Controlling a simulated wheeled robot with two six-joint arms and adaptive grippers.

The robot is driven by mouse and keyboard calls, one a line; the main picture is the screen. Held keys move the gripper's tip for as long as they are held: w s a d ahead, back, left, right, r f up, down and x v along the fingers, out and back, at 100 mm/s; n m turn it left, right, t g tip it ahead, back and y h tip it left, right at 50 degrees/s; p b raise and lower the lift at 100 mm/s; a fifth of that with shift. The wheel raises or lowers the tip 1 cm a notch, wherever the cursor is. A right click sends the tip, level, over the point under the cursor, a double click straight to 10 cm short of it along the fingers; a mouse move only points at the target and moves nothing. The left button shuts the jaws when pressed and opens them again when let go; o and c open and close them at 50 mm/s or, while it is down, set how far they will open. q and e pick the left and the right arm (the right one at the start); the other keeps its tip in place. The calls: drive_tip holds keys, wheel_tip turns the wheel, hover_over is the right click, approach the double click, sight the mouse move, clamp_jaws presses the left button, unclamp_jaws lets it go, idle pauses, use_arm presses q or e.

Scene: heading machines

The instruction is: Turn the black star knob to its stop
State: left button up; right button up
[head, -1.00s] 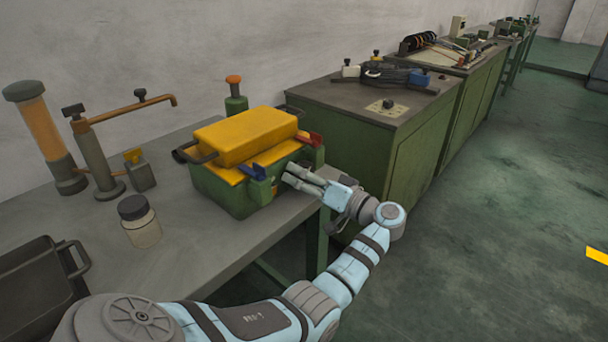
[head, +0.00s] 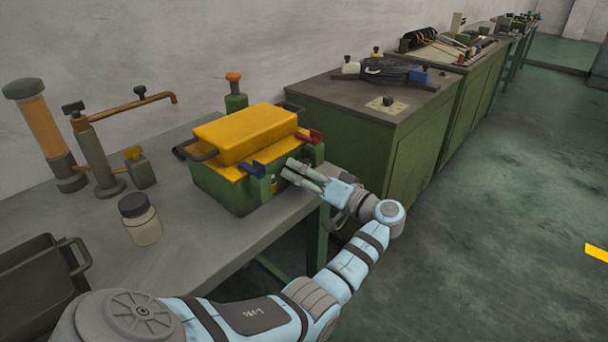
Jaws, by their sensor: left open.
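My left gripper (head: 288,168) is open at the front right side of a green box (head: 222,190) with a yellow lid (head: 246,134). Its fingertips are close to the box's front face; I cannot tell whether they touch it. A small dark part (head: 276,182) shows just below the fingertips, too small to make out. A small black knob (head: 388,101) stands on a pale plate on the green cabinet's top, away from the gripper; its star shape cannot be made out. My right gripper is out of view.
The grey bench (head: 190,240) holds a jar (head: 140,220), an orange column (head: 45,130), a lever stand (head: 95,155) and a dark tray (head: 35,285). A green cabinet (head: 370,150) stands behind.

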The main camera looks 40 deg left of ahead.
use_arm(q)
drive_tip(key=d, duration=1.2)
drive_tip(key=shift+w, duration=0.25)
